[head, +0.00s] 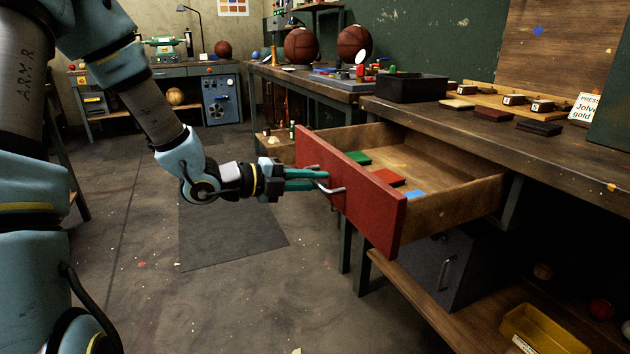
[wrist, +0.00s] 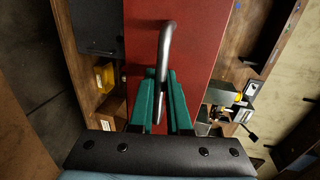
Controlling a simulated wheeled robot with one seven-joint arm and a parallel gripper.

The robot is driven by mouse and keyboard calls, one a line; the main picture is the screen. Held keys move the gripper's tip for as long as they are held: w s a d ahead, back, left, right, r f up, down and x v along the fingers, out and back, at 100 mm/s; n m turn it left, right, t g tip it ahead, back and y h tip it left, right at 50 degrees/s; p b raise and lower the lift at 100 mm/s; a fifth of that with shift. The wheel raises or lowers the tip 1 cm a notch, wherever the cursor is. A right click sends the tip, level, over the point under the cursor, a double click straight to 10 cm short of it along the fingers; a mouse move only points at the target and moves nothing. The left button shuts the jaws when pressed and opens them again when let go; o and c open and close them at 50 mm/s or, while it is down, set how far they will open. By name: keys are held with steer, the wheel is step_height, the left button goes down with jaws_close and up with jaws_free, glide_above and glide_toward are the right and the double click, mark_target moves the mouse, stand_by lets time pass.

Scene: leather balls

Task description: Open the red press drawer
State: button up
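The red press drawer (head: 350,190) is pulled well out from under the workbench, and its wooden inside shows. Green, red and blue flat pieces lie in it. My gripper (head: 322,180) is at the metal bar handle (head: 333,188) on the red front. In the wrist view the red front (wrist: 205,40) fills the middle, and the handle (wrist: 165,50) runs down between the two teal fingers (wrist: 160,105). The fingers look close about the handle, with the bar between them. The exact contact at the fingertips is partly hidden.
The workbench (head: 560,155) above the drawer carries a black tray (head: 411,88) and several small dark blocks. A grey cabinet (head: 440,270) and a yellow bin (head: 545,328) sit below. A dark mat (head: 230,235) lies on open floor to the left.

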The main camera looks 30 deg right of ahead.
steer(key=shift+o, duration=0.8)
steer(key=v, duration=1)
steer(key=shift+a+p, duration=0.4)
steer(key=shift+w, duration=0.15)
